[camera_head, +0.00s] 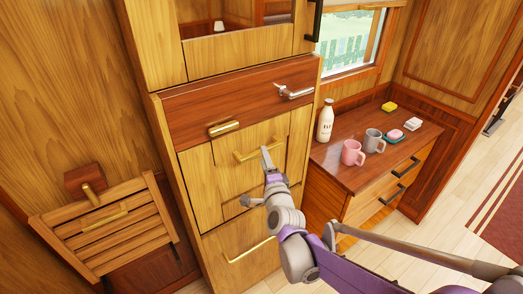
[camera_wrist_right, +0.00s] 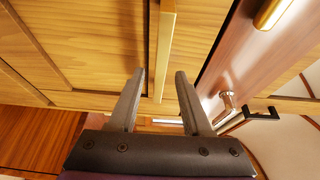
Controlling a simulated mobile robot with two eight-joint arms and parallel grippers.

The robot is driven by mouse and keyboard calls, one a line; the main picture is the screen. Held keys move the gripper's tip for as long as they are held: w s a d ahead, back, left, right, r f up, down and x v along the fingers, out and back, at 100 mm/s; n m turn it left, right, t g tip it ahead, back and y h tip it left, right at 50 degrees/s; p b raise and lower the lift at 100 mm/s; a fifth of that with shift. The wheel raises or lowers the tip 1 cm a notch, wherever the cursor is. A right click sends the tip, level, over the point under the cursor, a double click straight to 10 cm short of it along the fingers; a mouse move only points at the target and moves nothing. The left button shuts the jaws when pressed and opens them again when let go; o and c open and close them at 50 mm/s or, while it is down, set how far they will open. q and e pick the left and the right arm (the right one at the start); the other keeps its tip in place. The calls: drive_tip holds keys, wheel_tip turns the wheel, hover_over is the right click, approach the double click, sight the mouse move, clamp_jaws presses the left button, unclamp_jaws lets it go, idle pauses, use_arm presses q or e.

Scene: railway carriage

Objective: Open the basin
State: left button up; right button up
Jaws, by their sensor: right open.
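The wooden cabinet (camera_head: 215,180) has a light wood front panel (camera_head: 232,178) with a long brass bar handle (camera_head: 240,156). I cannot tell for certain which front is the basin. Above it is a dark red-brown panel (camera_head: 190,112) with a short brass handle (camera_head: 225,128) and a silver tap-like fitting (camera_head: 293,91). The light panel looks closed. My right gripper (camera_head: 266,158) is just in front of the bar handle. In the right wrist view my open fingers (camera_wrist_right: 160,74) have the bar (camera_wrist_right: 166,45) between them in the picture; contact is not visible. My left gripper is not in view.
A side counter (camera_head: 335,165) at right holds a milk bottle (camera_head: 325,121), a pink mug (camera_head: 352,152), a grey mug (camera_head: 373,141) and sponges. A slatted wooden rack (camera_head: 110,245) sticks out at lower left. A lower front has another brass handle (camera_head: 248,251).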

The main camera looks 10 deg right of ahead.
drive_tip(key=shift+w+d, duration=0.1)
drive_tip(key=shift+w, duration=1.85)
clamp_jaws()
